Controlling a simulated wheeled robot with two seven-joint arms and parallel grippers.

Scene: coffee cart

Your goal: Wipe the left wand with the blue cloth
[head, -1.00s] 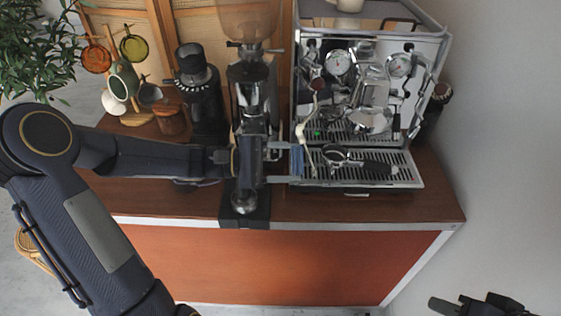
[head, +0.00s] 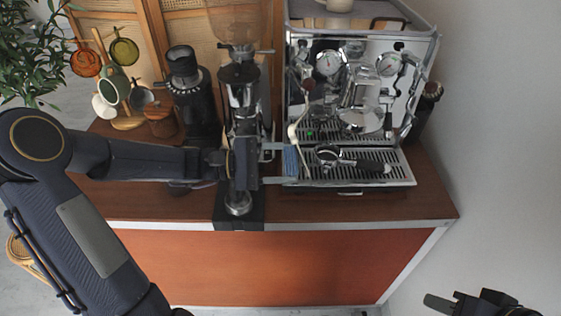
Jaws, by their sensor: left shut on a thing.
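The espresso machine (head: 362,90) stands at the right of the counter. Its left wand (head: 294,130), pale along its upper part, hangs down at the machine's left front. My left gripper (head: 284,163) reaches in from the left and is shut on the blue cloth (head: 290,161). The cloth is at the lower part of the left wand, just above the drip tray's left end; I cannot tell whether they touch. My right gripper (head: 440,303) shows only in part at the bottom right corner, away from the counter; its jaw state is unclear.
A portafilter (head: 345,161) lies on the drip tray (head: 400,177). A grinder (head: 242,95) stands behind my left wrist, with a black device (head: 190,95) beside it. A cup tree (head: 125,122) stands at the left. The counter's front right (head: 430,200) is clear.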

